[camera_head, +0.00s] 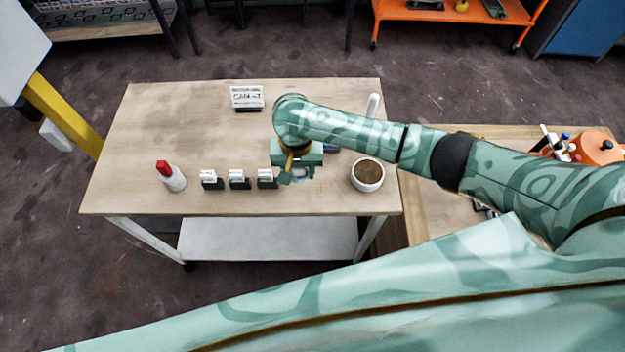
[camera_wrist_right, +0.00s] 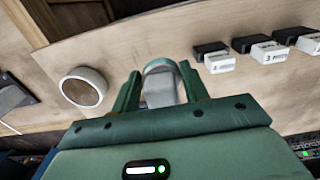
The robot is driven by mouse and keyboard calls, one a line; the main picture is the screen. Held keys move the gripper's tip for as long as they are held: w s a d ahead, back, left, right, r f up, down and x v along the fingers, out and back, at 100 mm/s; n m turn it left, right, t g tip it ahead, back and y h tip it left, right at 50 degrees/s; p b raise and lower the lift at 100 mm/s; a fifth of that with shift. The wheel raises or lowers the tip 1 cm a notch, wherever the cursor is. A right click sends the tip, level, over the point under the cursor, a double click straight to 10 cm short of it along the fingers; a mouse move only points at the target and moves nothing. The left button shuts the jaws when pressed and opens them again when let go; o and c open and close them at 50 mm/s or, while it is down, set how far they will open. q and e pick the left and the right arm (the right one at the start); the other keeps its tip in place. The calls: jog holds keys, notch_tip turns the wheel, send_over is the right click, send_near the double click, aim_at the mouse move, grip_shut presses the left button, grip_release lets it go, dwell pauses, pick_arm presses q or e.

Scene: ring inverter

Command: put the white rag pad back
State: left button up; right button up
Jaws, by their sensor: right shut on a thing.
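My right gripper (camera_head: 297,176) is over the front part of the wooden table, between the row of small black-and-white holders and the round white bowl. In the right wrist view the gripper (camera_wrist_right: 160,95) is shut on a pale grey-white pad with a curved top, which appears to be the white rag pad (camera_wrist_right: 160,85). The pad stands up between the two green fingers. In the head view the gripper mostly hides it. I cannot tell whether the pad touches the table. My left gripper is not in view.
A small sign (camera_head: 247,97) stands at the back. The table's left middle (camera_head: 180,125) is clear.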

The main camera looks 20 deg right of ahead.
aim_at(312, 185)
jog(key=d+f, duration=0.1)
jog(key=f+b, duration=0.1)
jog(key=w+d+f, duration=0.1)
jog(key=f, duration=0.1)
jog(key=shift+d+b, duration=0.3)
jog(key=f+b, duration=0.1)
jog(key=f, duration=0.1)
jog(key=d+f+b, duration=0.1)
jog(key=f, duration=0.1)
jog(key=shift+w+d+b, duration=0.2)
jog(key=shift+b, duration=0.1)
jog(key=shift+f, duration=0.4)
jog(key=shift+r, duration=0.15)
jog(key=shift+c, duration=0.4)
jog(key=o, duration=1)
jog(key=shift+c, duration=0.2)
notch_tip(312, 185, up, 12)
jog(key=p, duration=0.6)
jog(key=shift+w, duration=0.1)
